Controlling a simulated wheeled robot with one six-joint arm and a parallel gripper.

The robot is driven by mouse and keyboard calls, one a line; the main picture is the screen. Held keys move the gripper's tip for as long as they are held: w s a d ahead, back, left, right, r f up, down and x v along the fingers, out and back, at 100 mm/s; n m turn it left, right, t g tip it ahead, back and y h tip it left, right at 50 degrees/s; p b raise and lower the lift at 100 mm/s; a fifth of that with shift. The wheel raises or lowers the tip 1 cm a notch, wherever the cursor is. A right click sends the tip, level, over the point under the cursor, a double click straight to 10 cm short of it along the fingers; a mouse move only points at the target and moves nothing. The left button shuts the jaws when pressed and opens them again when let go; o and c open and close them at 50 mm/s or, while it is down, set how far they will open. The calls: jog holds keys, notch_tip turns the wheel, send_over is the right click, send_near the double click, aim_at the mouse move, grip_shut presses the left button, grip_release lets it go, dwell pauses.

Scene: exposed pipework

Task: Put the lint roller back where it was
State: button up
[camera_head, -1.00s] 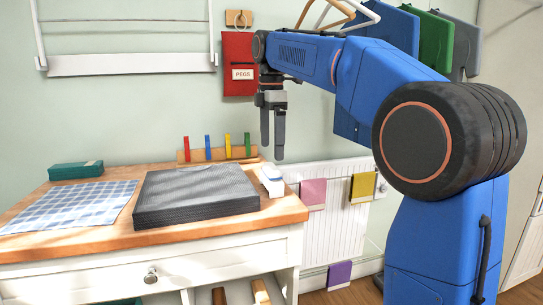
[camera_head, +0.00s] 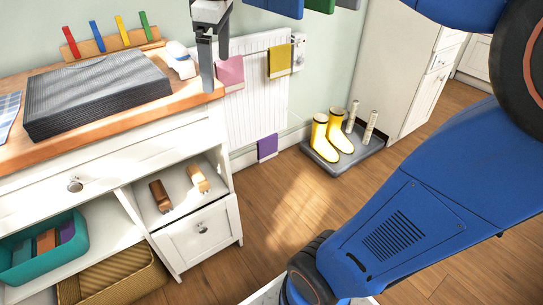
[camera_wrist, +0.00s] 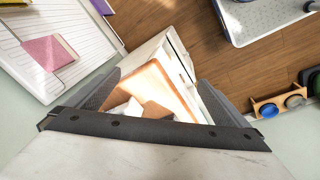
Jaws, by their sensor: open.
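A white object with a bluish part, which looks like the lint roller (camera_head: 180,60), lies at the back right corner of the wooden worktop (camera_head: 190,97) in the head view. A whitish shape near the worktop in the wrist view may be the same thing (camera_wrist: 131,108); I cannot tell surely. My gripper (camera_head: 215,62) is open and empty, pointing down, and shows just right of this object in the head view, by the worktop's right edge. In the wrist view, the worktop shows between the two fingers of my gripper (camera_wrist: 158,92).
A dark ribbed slab (camera_head: 95,90) and a peg rack (camera_head: 113,43) are on the worktop. A radiator (camera_head: 255,95) and a boot tray (camera_head: 340,160) stand right. Floor between is clear.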

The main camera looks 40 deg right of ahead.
jog(key=s+d+f+m+t, duration=0.2)
jog(key=s+f+m, duration=0.7)
jog(key=s+f, duration=0.9)
notch_tip(320, 180, down, 3)
jog(key=shift+d+r+m+t, duration=0.2)
jog(key=shift+d+m+t, duration=0.1)
jog(key=shift+d+m, duration=0.1)
